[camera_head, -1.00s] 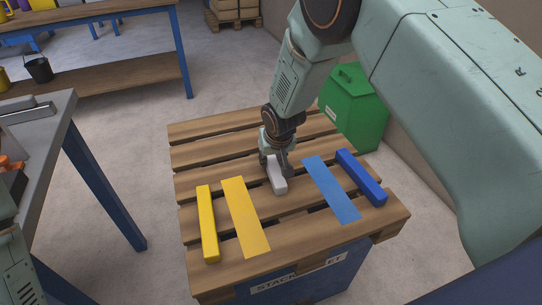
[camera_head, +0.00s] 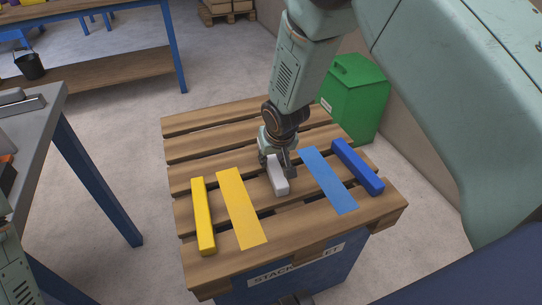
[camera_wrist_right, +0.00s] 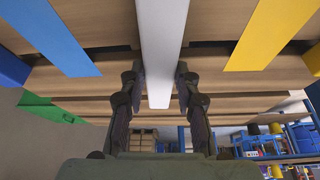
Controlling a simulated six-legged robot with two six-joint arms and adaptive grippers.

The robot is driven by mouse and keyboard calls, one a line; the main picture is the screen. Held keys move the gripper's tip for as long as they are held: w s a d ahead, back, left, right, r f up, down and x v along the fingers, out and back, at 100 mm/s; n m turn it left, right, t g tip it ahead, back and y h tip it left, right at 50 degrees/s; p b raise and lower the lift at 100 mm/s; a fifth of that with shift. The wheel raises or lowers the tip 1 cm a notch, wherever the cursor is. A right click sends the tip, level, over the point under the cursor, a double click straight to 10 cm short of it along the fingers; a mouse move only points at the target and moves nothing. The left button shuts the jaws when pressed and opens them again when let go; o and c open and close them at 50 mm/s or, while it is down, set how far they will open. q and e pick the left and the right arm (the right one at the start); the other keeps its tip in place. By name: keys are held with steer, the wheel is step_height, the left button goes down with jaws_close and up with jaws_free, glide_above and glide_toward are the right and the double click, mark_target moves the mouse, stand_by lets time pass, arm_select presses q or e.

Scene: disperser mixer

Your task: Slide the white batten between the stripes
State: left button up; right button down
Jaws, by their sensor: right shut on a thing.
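The white batten (camera_head: 278,178) lies on the slatted wooden pallet (camera_head: 285,245), between the yellow stripe (camera_head: 241,207) and the blue stripe (camera_head: 328,180). It sits apart from both stripes. My right gripper (camera_head: 276,166) is shut on the batten, one finger on each side. In the right wrist view the batten (camera_wrist_right: 162,45) runs between the fingers of my right gripper (camera_wrist_right: 160,95). The batten's far part is partly hidden by the gripper in the head view. My left gripper is not in view.
A yellow bar (camera_head: 203,216) lies left of the yellow stripe, and a blue bar (camera_head: 357,166) lies right of the blue stripe. A green container (camera_head: 355,95) stands behind the pallet at right. A grey-topped table (camera_head: 35,120) is at left.

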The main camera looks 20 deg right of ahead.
mark_target(285, 181)
steer(key=shift+s+d+f+b, duration=0.1)
steer(key=shift+s+b, duration=0.55)
steer(key=shift+s, duration=1.85)
steer(key=shift+s+d+b, duration=0.15)
steer(key=shift+s+b, duration=0.15)
steer(key=shift+s, duration=1.3)
steer(key=c, duration=0.9)
jaws_free()
steer(key=shift+w, duration=0.1)
steer(key=v, duration=1.2)
